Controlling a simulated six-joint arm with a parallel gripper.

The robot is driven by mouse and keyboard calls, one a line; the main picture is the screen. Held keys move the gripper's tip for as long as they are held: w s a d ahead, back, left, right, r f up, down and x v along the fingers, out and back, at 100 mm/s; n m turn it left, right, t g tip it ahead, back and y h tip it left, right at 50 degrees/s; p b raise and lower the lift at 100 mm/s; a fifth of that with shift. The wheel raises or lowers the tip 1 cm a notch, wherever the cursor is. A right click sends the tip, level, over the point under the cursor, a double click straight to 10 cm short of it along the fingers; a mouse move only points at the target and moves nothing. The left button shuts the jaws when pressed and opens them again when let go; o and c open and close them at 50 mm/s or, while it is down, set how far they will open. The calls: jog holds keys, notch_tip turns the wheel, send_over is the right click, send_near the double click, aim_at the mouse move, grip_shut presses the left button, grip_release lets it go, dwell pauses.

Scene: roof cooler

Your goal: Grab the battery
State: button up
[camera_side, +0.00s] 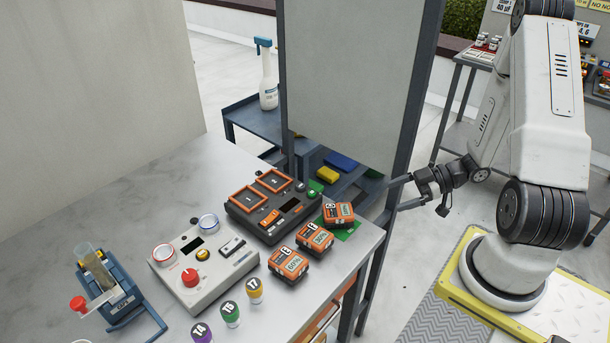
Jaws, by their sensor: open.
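Three orange and black battery-like blocks with small displays sit near the right edge of the grey bench. The rear block (338,214) is on a green patch (347,232). The middle block (314,239) and the front block (288,265) stand in a row toward the viewer; their displays seem to show percentages. A dark charger-like unit (240,219) with two orange-framed bays marked 1 and 2 is left of them. My gripper (400,193) is open and empty, to the right of the bench, apart from every block, its fingers pointing left.
A grey panel (350,70) on a dark frame post (412,110) stands behind the bench, near my gripper. A white control box (205,262), a blue stand with a tube (108,285) and several coloured caps (230,312) occupy the bench. A spray bottle (268,85) stands behind.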

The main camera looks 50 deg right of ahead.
jog(key=shift+w, duration=0.1)
jog(key=w+a+r+m+g+h, duration=0.1)
jog(key=w+r+m+h, duration=0.1)
jog(key=w+h, duration=0.3)
jog(key=w+a+r+m+g+h, duration=0.1)
jog(key=w+a+r+m+h, duration=0.1)
jog(key=w+h, duration=0.25)
jog(key=s+a+r+m+g+h, duration=0.1)
jog(key=a+r+m+g, duration=0.1)
jog(key=a+r+m, duration=0.15)
jog(key=g, duration=0.6)
send_over(288, 259)
jog(key=shift+m+y, duration=0.35)
jog(key=shift+y, duration=0.1)
notch_tip(288, 259, down, 5)
jog(key=shift+f, duration=0.15)
jog(key=shift+f, duration=0.1)
